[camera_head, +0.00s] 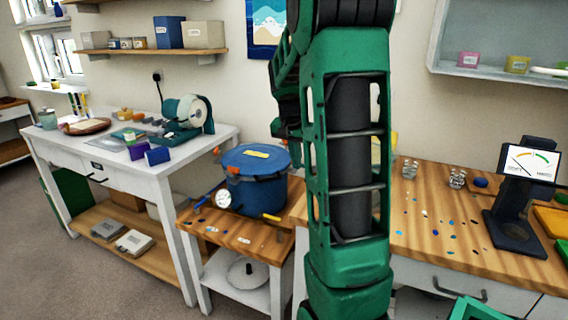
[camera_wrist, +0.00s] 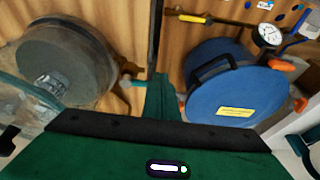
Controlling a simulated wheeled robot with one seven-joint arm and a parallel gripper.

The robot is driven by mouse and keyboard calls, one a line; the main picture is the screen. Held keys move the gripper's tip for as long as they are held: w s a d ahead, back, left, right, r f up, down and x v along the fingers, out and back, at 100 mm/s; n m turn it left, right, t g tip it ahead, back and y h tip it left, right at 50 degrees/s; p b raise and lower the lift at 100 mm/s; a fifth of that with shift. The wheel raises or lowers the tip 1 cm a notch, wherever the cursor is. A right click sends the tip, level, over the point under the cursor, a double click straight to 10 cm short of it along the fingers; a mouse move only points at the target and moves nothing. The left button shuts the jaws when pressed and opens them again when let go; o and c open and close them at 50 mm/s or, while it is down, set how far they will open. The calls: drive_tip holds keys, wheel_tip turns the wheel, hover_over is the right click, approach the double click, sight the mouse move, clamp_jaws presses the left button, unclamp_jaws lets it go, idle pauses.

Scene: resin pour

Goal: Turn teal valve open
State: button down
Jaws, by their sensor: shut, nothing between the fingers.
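I cannot pick out the teal valve for certain in either view. The blue lidded pot (camera_head: 255,180) stands on the low wooden table, with orange clamps and a round gauge (camera_head: 223,198). In the wrist view the pot (camera_wrist: 228,88) is right of my gripper (camera_wrist: 160,82). My gripper is shut and empty, over the gap between the pot and a grey round vessel (camera_wrist: 65,60). A small pale fitting (camera_wrist: 126,82) shows just left of the fingers; its type is unclear.
A white workbench (camera_head: 140,172) with a tape roll stands at left. A wooden counter (camera_head: 425,240) with scattered chips and a meter (camera_head: 530,165) is at right. A yellow-handled tool (camera_wrist: 192,18) lies near the pot. Grey floor (camera_head: 90,275) is open at front left.

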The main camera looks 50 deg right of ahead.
idle(0.4)
drive_tip(key=s+a+r, duration=0.2)
drive_tip(key=a+r, duration=0.4)
drive_tip(key=r, duration=0.4)
drive_tip(key=shift+a+r, duration=0.15)
drive_tip(key=shift+a, duration=0.1)
drive_tip(key=shift+s, duration=0.1)
drive_tip(key=s+a+f+n+y, duration=0.1)
drive_tip(key=s+a+f+n, duration=0.3)
drive_tip(key=s+a, duration=0.5)
drive_tip(key=s+a+f+n+g+y, duration=0.1)
drive_tip(key=s+a+f+n, duration=0.3)
drive_tip(key=s+a+f, duration=0.4)
drive_tip(key=s+y, duration=0.1)
drive_tip(key=s, duration=0.5)
drive_tip(key=shift+a+f, duration=0.25)
drive_tip(key=shift+a, duration=0.1)
drive_tip(key=shift+d, duration=0.15)
